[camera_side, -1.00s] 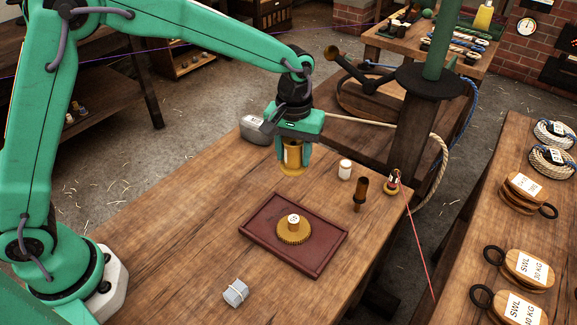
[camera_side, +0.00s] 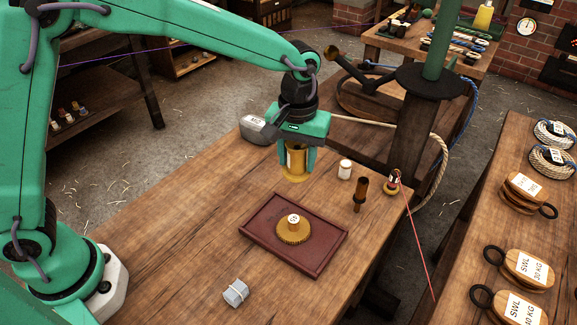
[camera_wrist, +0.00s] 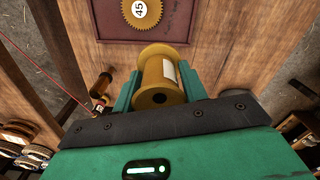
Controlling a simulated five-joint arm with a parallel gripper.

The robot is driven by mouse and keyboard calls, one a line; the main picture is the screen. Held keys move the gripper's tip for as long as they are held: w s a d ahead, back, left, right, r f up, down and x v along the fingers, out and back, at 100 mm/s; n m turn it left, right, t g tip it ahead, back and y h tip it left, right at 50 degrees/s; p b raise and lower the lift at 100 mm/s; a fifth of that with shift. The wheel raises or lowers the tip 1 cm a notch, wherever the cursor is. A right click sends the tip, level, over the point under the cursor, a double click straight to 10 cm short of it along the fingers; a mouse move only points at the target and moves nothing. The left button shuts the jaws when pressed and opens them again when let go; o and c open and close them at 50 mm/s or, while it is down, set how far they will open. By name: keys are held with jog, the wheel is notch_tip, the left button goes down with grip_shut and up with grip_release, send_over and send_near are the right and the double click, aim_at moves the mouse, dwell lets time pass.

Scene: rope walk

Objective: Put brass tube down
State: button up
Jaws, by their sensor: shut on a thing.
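The brass tube (camera_side: 296,162) is spool-shaped, with wide flanged ends and a pale label on its side. It is upright between the green fingers of my gripper (camera_side: 297,158), which is shut on it. In the wrist view the tube (camera_wrist: 158,78) sits between both fingers, one on each side. Its lower flange is over the far part of the wooden bench (camera_side: 190,215), behind the tray. I cannot tell whether it touches the wood.
A dark red tray (camera_side: 257,229) holding a brass gear (camera_side: 292,237) lies in front of the tube. A small grey block (camera_side: 236,293) lies in front.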

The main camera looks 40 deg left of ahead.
jog(key=s+a+m, duration=0.1)
jog(key=s+a, duration=0.6)
jog(key=s, duration=0.3)
jog(key=shift+s+r+m, duration=0.2)
jog(key=shift+s+m, duration=0.2)
jog(key=shift+a, duration=0.1)
jog(key=w+a+f, duration=0.2)
jog(key=a, duration=0.1)
jog(key=w+a+f, duration=0.2)
jog(key=a, duration=0.1)
jog(key=w+a+f, duration=0.3)
jog(key=shift+a, duration=0.1)
jog(key=shift+f, duration=0.1)
jog(key=shift+f, duration=1.95)
jog(key=shift+f, duration=0.15)
